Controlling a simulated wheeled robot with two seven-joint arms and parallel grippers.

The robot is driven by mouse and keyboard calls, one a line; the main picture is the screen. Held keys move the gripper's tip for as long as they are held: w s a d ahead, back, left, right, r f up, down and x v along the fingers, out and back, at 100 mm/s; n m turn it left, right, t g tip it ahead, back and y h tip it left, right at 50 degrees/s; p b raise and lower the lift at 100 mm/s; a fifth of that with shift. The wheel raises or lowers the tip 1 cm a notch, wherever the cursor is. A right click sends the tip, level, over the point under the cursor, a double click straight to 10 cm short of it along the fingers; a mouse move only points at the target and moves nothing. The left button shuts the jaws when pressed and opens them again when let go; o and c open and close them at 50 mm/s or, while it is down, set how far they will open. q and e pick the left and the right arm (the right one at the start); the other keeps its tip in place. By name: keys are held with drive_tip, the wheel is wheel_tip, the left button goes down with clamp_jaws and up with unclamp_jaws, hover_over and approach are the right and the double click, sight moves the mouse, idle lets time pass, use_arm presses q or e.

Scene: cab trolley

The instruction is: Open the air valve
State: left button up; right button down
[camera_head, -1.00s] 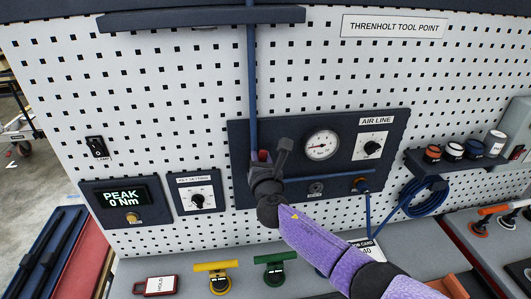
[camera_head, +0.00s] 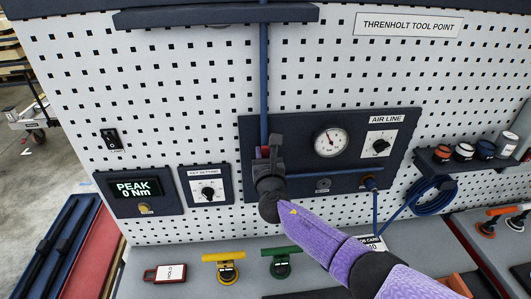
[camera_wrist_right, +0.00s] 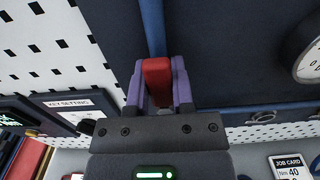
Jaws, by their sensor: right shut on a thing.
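The red valve handle (camera_wrist_right: 158,82) stands between the two purple fingers of my right gripper (camera_wrist_right: 158,90) in the right wrist view. It lies roughly in line with the blue pipe (camera_wrist_right: 152,28) behind it. In the head view my right gripper (camera_head: 267,155) is at the lower end of the vertical blue pipe (camera_head: 263,80), on the dark air line panel (camera_head: 295,130). Only a sliver of red shows there; the valve body is hidden behind my gripper. A round gauge (camera_head: 330,142) sits to the right. My left gripper is not in view.
Right of the gauge is an AIR LINE knob (camera_head: 381,146). A coiled blue hose (camera_head: 432,193) hangs lower right. A key setting panel (camera_head: 207,186) and a PEAK display (camera_head: 135,189) are to the left. Yellow (camera_head: 225,268) and green (camera_head: 281,262) tools stand on the bench below.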

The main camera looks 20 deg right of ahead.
drive_tip(key=shift+c, duration=2.4)
unclamp_jaws()
drive_tip(key=p+v, duration=0.2)
drive_tip(key=v, duration=0.8)
